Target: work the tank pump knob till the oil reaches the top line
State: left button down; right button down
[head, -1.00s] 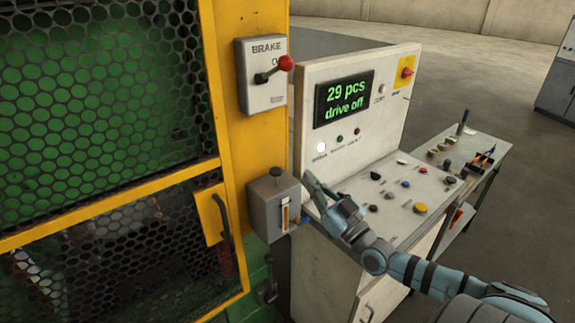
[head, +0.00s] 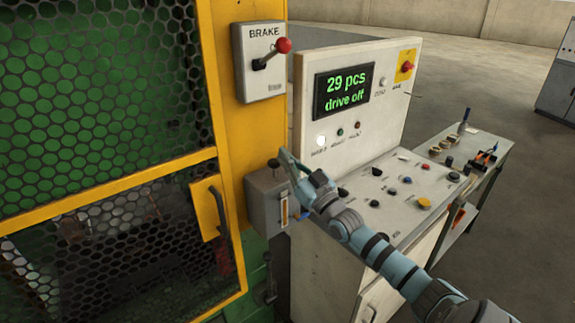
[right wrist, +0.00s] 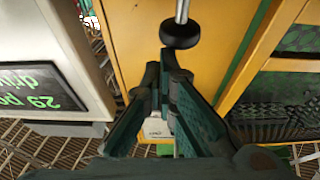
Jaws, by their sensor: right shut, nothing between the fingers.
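The grey oil tank (head: 262,205) is fixed to the yellow post, with a dark pump knob (head: 273,163) on its top. The knob shows larger in the right wrist view as a black disc (right wrist: 180,33) on a bright metal rod. A narrow sight gauge (head: 284,209) on the tank front shows amber; its exact level and lines are too small to read. My right gripper (head: 284,153) is shut and empty, just right of the knob. In the right wrist view its fingertips (right wrist: 166,58) are near the knob, apparently apart from it. My left gripper is not in view.
The brake box (head: 262,65) with a red-tipped lever is above the tank. The control console (head: 370,190) stands close on the right, under my right arm. A yellow-framed mesh guard (head: 100,180) is on the left. A tool table (head: 470,150) stands beyond the console.

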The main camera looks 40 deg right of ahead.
aim_at(287, 181)
notch_tip(287, 181, down, 3)
jog(key=b, duration=0.2)
jog(key=shift+f+b, duration=0.1)
jog(key=shift+b, duration=0.2)
jog(key=shift+s+a, duration=0.1)
notch_tip(287, 181, up, 5)
jog(key=p, duration=0.4)
jog(key=shift+p, duration=0.4)
jog(key=p+v, duration=0.2)
jog(key=v, duration=0.8)
jog(key=shift+f, duration=0.25)
